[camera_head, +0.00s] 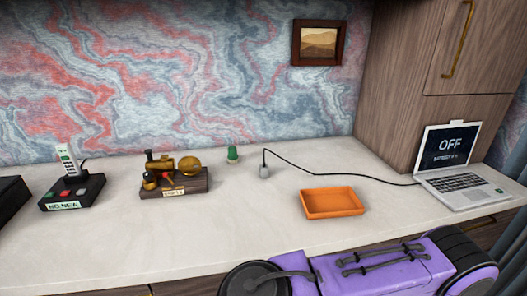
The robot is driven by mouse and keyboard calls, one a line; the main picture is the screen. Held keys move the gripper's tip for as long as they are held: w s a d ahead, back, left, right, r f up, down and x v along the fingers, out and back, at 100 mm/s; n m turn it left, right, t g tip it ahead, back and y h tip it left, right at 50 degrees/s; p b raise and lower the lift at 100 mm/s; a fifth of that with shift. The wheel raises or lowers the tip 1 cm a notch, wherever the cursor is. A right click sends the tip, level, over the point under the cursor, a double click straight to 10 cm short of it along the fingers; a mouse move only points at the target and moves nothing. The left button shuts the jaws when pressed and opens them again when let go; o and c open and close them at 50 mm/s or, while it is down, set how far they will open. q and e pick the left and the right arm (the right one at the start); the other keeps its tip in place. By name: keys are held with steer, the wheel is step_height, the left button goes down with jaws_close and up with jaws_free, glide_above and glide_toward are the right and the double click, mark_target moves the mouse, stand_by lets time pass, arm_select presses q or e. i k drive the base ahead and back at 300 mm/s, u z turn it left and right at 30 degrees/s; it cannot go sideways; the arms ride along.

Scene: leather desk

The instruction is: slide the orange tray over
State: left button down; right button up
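The orange tray (332,203) is a shallow, empty rectangular tray. It lies flat on the pale desk top (230,225), right of centre and close to the front edge. Neither of my grippers shows in the head view, so I cannot tell where they are relative to the tray. Nothing touches the tray in this view.
A laptop (457,182) reading OFF stands right of the tray. A green item (232,154), a model engine (174,177) and a phone base (72,193) stand left.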

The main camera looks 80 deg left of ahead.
mark_target(335, 202)
steer(key=k, duration=0.45)
steer(key=u, duration=0.75)
